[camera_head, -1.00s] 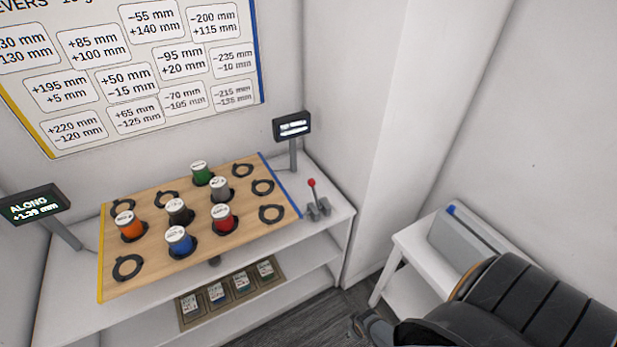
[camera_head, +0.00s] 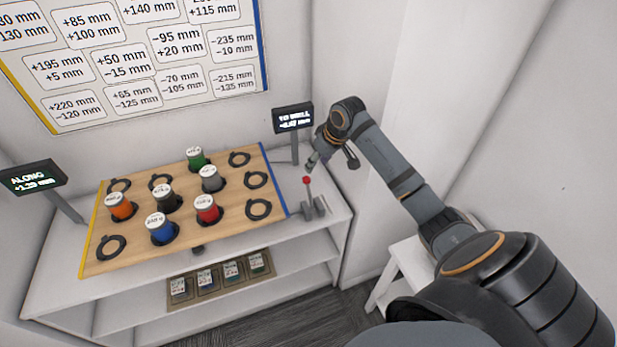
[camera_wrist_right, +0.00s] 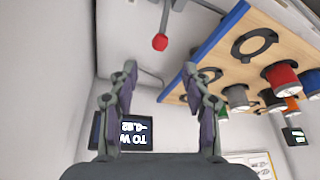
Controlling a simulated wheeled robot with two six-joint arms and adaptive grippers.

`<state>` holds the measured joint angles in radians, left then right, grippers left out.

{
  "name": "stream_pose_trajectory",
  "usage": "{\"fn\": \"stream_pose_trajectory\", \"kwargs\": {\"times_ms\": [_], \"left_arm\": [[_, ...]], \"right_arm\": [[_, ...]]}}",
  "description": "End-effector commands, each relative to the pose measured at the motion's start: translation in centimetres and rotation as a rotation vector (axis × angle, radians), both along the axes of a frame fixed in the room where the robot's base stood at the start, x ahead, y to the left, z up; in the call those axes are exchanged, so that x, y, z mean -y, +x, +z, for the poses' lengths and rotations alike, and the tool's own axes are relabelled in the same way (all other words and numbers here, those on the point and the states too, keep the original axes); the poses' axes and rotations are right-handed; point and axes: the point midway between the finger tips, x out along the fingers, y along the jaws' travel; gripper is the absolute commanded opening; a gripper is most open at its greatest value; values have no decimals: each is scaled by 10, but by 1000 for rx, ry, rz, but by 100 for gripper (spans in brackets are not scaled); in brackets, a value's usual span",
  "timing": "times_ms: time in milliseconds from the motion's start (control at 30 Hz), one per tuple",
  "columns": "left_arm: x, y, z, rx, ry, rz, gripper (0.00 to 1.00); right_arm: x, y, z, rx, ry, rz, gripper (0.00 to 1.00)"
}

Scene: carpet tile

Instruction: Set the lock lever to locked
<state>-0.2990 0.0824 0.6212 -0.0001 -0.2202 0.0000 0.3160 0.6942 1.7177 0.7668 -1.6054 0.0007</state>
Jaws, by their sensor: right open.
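The lock lever is a thin grey rod with a red knob (camera_head: 307,181) on a grey bracket base (camera_head: 314,210), at the right end of the white shelf unit. The rod stands nearly upright, with a slight lean left in the head view. My right gripper (camera_head: 313,161) is just above and behind the knob, apart from it. In the right wrist view my right gripper (camera_wrist_right: 160,80) is open and empty, with the red knob (camera_wrist_right: 160,42) ahead, in line with the gap between the fingers. No lock label is readable. My left gripper is not in view.
A wooden board (camera_head: 225,235) with several coloured canisters and black rings lies left of the lever. A display on a post (camera_head: 292,117) stands close behind the gripper. A wall (camera_head: 360,60) bounds the right side. A white side table (camera_head: 410,262) stands right of the shelf.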

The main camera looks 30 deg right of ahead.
Motion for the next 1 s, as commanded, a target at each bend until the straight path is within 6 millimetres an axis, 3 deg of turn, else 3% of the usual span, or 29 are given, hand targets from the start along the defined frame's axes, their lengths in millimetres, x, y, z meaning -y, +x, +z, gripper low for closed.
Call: {"fn": "stream_pose_trajectory", "kwargs": {"times_ms": [533,900,1000], "left_arm": [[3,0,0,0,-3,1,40],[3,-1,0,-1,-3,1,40],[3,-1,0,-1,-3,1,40]], "right_arm": [[-8,35,-88,0,2,-1,49],[-8,38,-97,0,-1,0,49],[-8,38,-97,0,-1,0,36]]}}
